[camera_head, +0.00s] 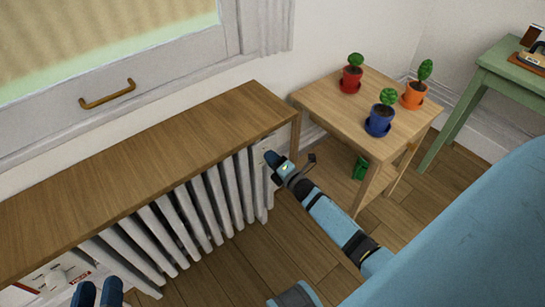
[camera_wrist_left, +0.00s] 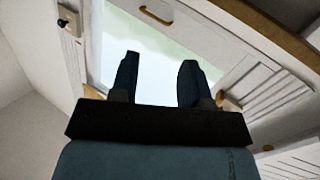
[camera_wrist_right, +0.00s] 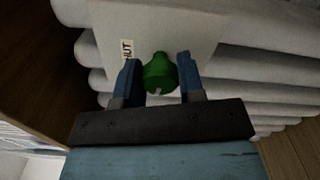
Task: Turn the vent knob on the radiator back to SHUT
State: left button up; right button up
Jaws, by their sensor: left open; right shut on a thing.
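The white radiator (camera_head: 200,208) stands under a wooden shelf. In the right wrist view, the green vent knob (camera_wrist_right: 157,70) is on a pale plate at the radiator's end. A pale mark shows on the knob's lower edge in that picture. A partly visible label (camera_wrist_right: 127,50), reading "HUT", is left of the knob. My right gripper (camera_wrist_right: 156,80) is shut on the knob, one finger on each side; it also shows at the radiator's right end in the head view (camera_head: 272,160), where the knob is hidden. My left gripper (camera_head: 97,293) is open and empty, near the radiator's left end.
The wooden shelf (camera_head: 130,160) overhangs the radiator. A side table (camera_head: 345,118) with three potted plants stands close right of my right gripper. A blue surface fills the lower right.

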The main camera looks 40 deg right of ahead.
jog(key=shift+r+m+p, duration=0.1)
jog(key=shift+m+p, duration=0.3)
jog(key=shift+m, duration=0.6)
jog(key=shift+m+p, duration=0.45)
jog(key=shift+m, duration=0.85)
jog(key=m+p, duration=0.2)
jog(key=m, duration=0.2)
jog(key=shift+m, duration=0.3)
jog(key=shift+m+p, duration=0.35)
jog(key=shift+m, duration=0.05)
jog(key=m, duration=0.2)
jog(key=m+p, duration=0.1)
jog(key=m, duration=0.1)
jog(key=shift+f+m, duration=0.2)
jog(key=shift+m, duration=0.2)
pick_arm(q)
jog(key=s+a+f+g+y, duration=0.2)
jog(key=a+f+g+y, duration=0.1)
jog(key=f, duration=0.4)
jog(key=shift+s+a+g+p, duration=0.3)
jog(key=shift+a+g+p, duration=0.05)
jog(key=shift+a+g, duration=0.15)
pick_arm(e)
jog(key=shift+m, duration=0.5)
pick_arm(q)
jog(key=shift+f, duration=0.15)
pick_arm(e)
jog(key=shift+m, duration=0.3)
